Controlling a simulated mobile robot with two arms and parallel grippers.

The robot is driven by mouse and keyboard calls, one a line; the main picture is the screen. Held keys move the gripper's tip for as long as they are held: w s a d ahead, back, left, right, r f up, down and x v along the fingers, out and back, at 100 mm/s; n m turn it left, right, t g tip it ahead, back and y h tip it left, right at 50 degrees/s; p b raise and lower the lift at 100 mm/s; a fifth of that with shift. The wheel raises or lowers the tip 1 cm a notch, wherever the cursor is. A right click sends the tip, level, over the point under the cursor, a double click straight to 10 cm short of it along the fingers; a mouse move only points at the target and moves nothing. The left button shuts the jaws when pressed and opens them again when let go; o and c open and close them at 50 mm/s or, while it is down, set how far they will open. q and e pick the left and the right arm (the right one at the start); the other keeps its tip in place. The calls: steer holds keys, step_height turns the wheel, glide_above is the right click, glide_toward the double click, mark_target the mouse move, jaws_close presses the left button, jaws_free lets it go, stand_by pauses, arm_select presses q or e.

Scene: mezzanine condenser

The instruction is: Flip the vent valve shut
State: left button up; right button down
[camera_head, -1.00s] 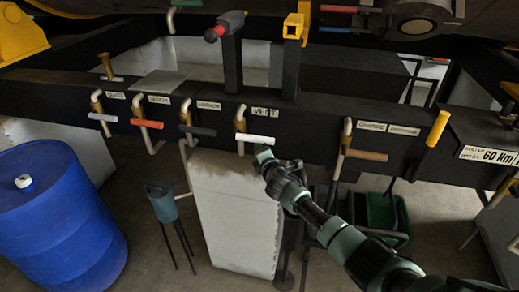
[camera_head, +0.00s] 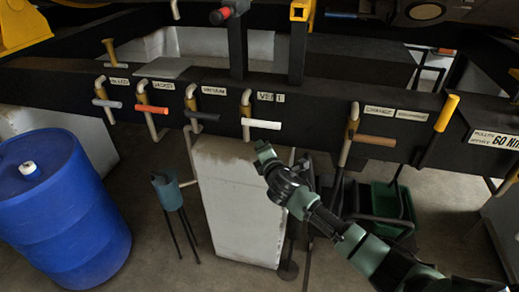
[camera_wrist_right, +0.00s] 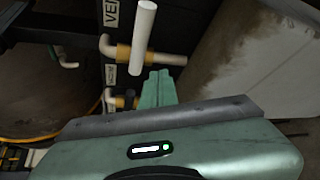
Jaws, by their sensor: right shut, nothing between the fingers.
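The vent valve's white handle (camera_head: 261,123) sticks out sideways to the right from its yellow valve body (camera_head: 246,108) on the dark beam, beside the "VENT" label (camera_head: 270,97). My right gripper (camera_head: 264,148) is shut and empty, just below the white handle with a small gap in the head view. In the right wrist view the white handle (camera_wrist_right: 143,38) stands beyond the green shut fingers (camera_wrist_right: 156,88). That view does not clearly show how far apart they are in depth. My left gripper is out of view.
Similar handles sit along the beam: grey (camera_head: 107,103), red-orange (camera_head: 152,108) and black (camera_head: 202,115) to the left, brown (camera_head: 375,140) to the right. A pale block (camera_head: 235,200) stands below. A blue barrel (camera_head: 62,215) stands at left, a small stand (camera_head: 168,192) between.

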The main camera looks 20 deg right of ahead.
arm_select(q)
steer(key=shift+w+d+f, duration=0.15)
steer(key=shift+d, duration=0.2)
arm_select(e)
steer(key=shift+s+a+r, duration=0.45)
steer(key=shift+s+a, duration=0.2)
